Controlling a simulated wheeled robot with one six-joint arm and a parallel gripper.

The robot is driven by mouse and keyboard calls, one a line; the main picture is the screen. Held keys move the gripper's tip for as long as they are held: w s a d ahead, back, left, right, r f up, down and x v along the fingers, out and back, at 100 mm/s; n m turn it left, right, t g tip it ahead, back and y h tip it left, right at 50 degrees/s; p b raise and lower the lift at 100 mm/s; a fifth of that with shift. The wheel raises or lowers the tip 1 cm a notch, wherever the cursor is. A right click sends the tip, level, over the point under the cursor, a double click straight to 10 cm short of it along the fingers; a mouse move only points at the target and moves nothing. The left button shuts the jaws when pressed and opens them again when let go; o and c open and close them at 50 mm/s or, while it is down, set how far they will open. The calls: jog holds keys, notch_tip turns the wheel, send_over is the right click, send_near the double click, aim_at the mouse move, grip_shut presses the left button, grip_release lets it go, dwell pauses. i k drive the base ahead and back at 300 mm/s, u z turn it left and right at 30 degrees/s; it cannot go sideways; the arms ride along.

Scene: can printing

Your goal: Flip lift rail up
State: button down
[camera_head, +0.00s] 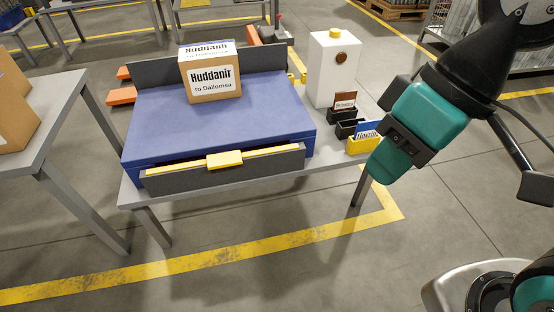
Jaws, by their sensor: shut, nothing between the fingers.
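The lift rail (278,165) is a dark grey bar with a yellow top edge. It lies low along the front edge of the blue platform (165,118). A yellow tab (225,159) sticks out at its middle. A taller dark grey panel (150,72) stands upright along the platform's back. A cardboard box (213,82) with a "Huddanir to Dallomsa" label stands on the platform near the back. My gripper (386,165) is shut and empty at the table's right front corner, apart from the rail and right of it. Its fingertips are hard to make out.
A white box with a yellow top button (333,68) stands at the table's back right. Small card holders (360,146) stand close to my gripper. A grey table (68,92) with boxes is at left. The floor in front is clear.

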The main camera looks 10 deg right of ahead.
aim_at(234, 158)
jog(key=z, duration=1.15)
jog(key=k, duration=0.9)
jog(key=u, duration=1.1)
